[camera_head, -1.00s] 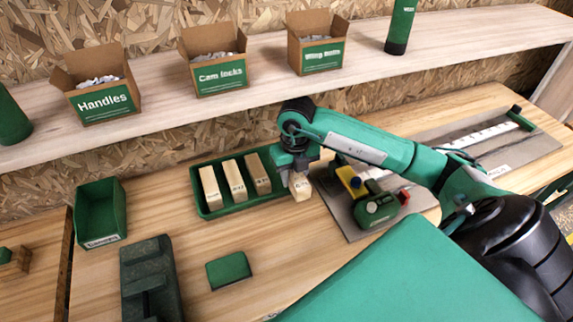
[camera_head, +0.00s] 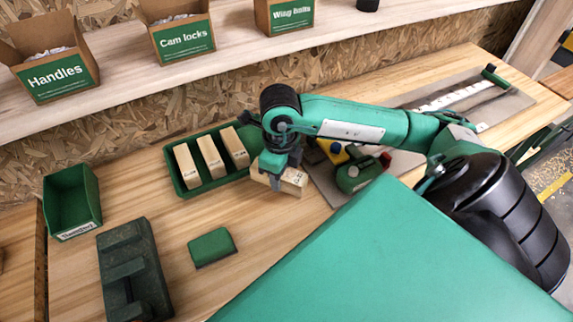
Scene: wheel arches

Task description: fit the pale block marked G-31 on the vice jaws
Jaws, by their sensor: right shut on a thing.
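My right gripper (camera_head: 277,178) points down and is shut on a pale wooden block (camera_head: 293,182), which lies crosswise between its fingers. The block is just right of the green tray and appears above the bench; its marking is too small to read. Three more pale blocks (camera_head: 210,157) lie side by side in the green tray (camera_head: 189,190), their marks also unreadable. A dark green stepped body (camera_head: 130,272), which looks like the vice, sits at the front left of the bench, well left of the gripper. My left gripper is not in view.
A small green block (camera_head: 212,246) lies between the vice and my right arm. A green bin (camera_head: 73,205) stands at the left. A green and yellow tool (camera_head: 357,172) sits on a grey plate right of the gripper. Cardboard boxes (camera_head: 55,75) stand on the shelf behind.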

